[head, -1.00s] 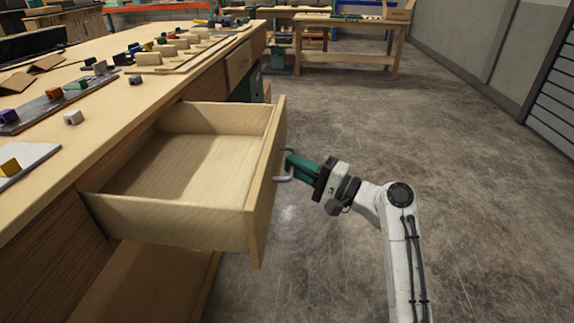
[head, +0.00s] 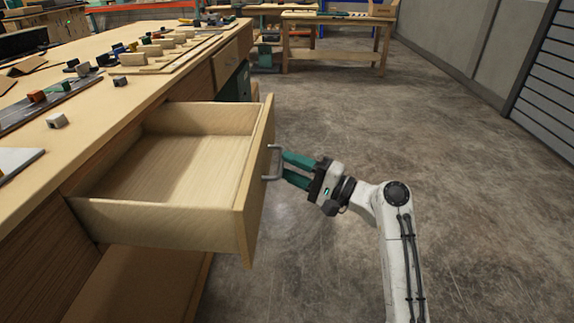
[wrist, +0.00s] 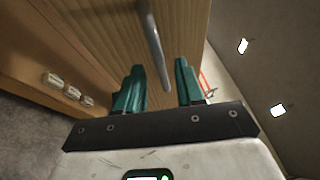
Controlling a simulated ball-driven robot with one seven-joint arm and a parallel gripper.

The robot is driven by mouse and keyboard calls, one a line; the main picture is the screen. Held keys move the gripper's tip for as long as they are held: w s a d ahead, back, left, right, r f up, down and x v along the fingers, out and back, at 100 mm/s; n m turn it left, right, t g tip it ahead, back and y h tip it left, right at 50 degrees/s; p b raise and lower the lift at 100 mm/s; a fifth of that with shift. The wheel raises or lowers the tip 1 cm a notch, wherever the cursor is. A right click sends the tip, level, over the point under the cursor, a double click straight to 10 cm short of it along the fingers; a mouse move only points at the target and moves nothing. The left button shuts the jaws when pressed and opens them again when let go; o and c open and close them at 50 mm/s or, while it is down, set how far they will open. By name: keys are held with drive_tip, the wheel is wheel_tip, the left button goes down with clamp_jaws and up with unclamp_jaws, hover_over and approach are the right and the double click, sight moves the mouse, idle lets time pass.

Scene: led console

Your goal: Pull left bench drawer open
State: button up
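The left bench drawer (head: 245,225) stands well out from the wooden bench in the head view, and its inside is empty. Its metal bar handle (head: 269,162) is on the front face and also shows in the wrist view (wrist: 155,45). My gripper (head: 284,168) is open just right of the handle, with its green fingers apart and nothing between them in the head view. In the wrist view the handle lies ahead, between the directions of the two fingers (wrist: 157,80). The fingertips look clear of the bar.
The bench top (head: 110,105) carries several small blocks, trays and wooden pieces. A second, closed drawer (head: 226,62) is farther along the bench. Another wooden table (head: 335,20) stands at the back. The concrete floor (head: 430,130) to the right is clear.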

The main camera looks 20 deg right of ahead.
drive_tip(key=v, duration=0.9)
drive_tip(key=shift+p, duration=0.35)
drive_tip(key=shift+s+d, duration=0.1)
drive_tip(key=shift+s, duration=0.05)
